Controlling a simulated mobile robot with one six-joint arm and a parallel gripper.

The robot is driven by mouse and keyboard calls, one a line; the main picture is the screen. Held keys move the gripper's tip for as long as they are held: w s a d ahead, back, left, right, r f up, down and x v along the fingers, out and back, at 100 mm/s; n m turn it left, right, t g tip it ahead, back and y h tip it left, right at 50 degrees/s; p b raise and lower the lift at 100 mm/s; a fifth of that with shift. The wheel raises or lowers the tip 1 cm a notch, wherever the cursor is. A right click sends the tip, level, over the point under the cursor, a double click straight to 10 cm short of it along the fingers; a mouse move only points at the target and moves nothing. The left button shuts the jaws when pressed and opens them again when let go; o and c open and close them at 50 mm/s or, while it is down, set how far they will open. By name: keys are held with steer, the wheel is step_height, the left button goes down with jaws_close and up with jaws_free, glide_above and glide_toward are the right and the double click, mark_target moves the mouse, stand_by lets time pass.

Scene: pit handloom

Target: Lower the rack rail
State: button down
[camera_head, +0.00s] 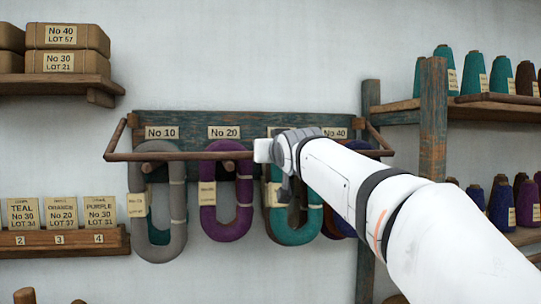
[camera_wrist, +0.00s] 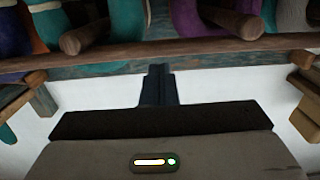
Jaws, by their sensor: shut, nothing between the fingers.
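The rack rail (camera_head: 185,155) is a thin brown wooden bar in the head view. It runs level across the front of the hanging yarn hanks, with a short side arm at each end. My gripper (camera_head: 263,150) is at the middle of the rail and covers part of it; its fingertips are hard to make out there. In the wrist view my gripper (camera_wrist: 158,86) has its dark fingers together and empty. A long brown wooden bar (camera_wrist: 190,48), apparently the rail, crosses just beyond the fingertips. Whether they touch it I cannot tell.
The rack's weathered blue-green board (camera_head: 290,120) carries number labels. Grey (camera_head: 177,225), purple (camera_head: 209,215) and teal (camera_head: 300,235) hanks hang behind the rail. A card ledge (camera_head: 70,240) is at left. A post (camera_head: 433,140) and shelves of cones stand at right.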

steer(key=f+b+v, duration=0.1)
steer(key=b+v, duration=0.2)
steer(key=v, duration=0.8)
steer(key=shift+s+f+b, duration=0.15)
steer(key=shift+f+b, duration=0.05)
steer(key=shift+b, duration=0.2)
steer(key=s+d+f+m+g+h, duration=0.1)
steer(key=s+d+f+g, duration=0.25)
steer(key=f, duration=0.85)
steer(key=s+d+f+g+h, duration=0.25)
steer(key=s+d+f, duration=0.2)
steer(key=f, duration=0.75)
steer(key=s+d+f+m+g+h, duration=0.1)
steer(key=s+d+f+g, duration=0.25)
steer(key=f, duration=0.75)
steer(key=s+d+f+g, duration=0.2)
steer(key=s+f, duration=0.4)
steer(key=s+d+f+m+g, duration=0.1)
steer(key=s+d+f+g, duration=0.1)
steer(key=s+f, duration=0.4)
steer(key=shift+f+g, duration=0.4)
steer(key=shift+g, duration=0.05)
steer(key=shift+a, duration=0.1)
